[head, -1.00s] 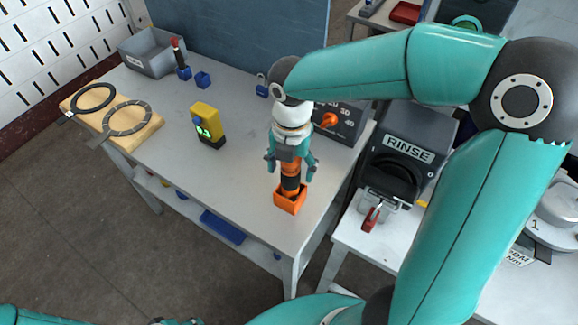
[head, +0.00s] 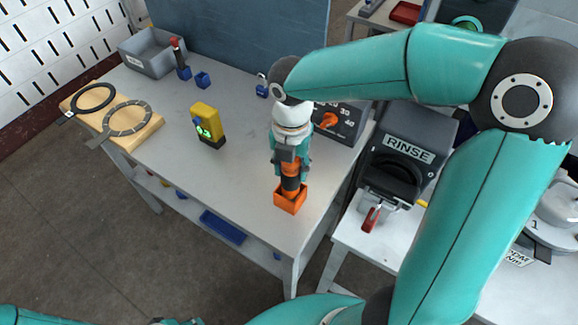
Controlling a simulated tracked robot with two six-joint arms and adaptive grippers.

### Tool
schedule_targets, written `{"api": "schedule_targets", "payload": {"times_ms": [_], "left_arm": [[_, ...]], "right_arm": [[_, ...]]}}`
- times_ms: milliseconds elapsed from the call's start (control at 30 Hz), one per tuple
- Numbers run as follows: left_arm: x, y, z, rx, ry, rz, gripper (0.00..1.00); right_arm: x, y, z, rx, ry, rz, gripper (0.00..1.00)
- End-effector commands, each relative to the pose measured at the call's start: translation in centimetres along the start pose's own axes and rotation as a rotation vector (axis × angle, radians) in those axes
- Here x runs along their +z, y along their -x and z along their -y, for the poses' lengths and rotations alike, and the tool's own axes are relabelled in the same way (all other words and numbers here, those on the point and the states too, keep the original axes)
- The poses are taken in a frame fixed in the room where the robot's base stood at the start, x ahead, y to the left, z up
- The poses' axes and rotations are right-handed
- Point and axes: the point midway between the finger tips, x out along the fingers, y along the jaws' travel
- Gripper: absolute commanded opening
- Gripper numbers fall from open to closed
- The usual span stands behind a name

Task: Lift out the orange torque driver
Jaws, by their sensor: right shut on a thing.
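The orange torque driver (head: 291,182) stands upright in an orange holder (head: 290,203) at the front right of the grey table. Its black and orange body shows between the gripper and the holder. My right gripper (head: 290,168) points down over it and is shut on the driver's upper part. The driver's top is hidden by the gripper. Part of my left arm (head: 45,318) shows at the bottom left edge; its fingers are not clearly seen.
A yellow device (head: 206,122) stands on the grey table (head: 240,190). A dial box (head: 343,125) stands behind the gripper, and the RINSE unit (head: 408,150) to its right. Two rings lie on a wooden board (head: 140,133) at left. The table's middle is clear.

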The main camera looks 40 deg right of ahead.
Motion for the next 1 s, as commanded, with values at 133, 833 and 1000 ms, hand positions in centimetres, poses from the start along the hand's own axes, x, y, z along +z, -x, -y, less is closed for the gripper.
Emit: {"api": "schedule_targets", "payload": {"times_ms": [133, 833, 1000], "left_arm": [[0.0, 0.6, -0.2, 0.000, 0.000, 0.000, 0.40], [0.0, 3.6, -1.3, 0.000, 0.000, 0.000, 0.40], [0.0, 4.3, -1.5, 0.000, 0.000, 0.000, 0.40]], "right_arm": [[0.0, 0.7, 0.0, 0.002, 0.000, 0.001, 0.01], [0.0, 4.3, -0.1, 0.003, 0.001, 0.002, 0.01], [0.0, 5.2, -0.1, 0.003, 0.001, 0.002, 0.01]]}}
